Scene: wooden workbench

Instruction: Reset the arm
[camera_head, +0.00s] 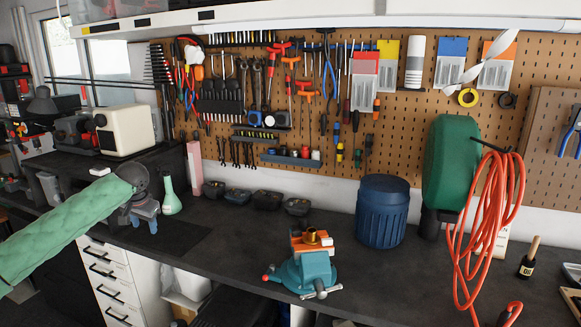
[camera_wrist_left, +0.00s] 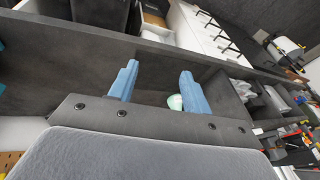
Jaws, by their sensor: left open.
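My left arm (camera_head: 70,228), in a pale green sleeve, reaches in from the left in the head view. My left gripper (camera_head: 146,222) is over the left part of the dark workbench, with its blue fingers pointing down. In the left wrist view the two blue fingers of the gripper (camera_wrist_left: 158,80) are apart, with nothing held between them. A pale green round thing (camera_wrist_left: 174,102) shows beside the right finger there, partly hidden. My right gripper is in neither view.
A green-white bottle (camera_head: 169,192) stands just right of the left gripper. A teal vise (camera_head: 310,268) sits at the front middle. A blue barrel (camera_head: 382,212) and an orange hose (camera_head: 487,215) are to the right. Small dark bins (camera_head: 267,199) line the back. The bench between is clear.

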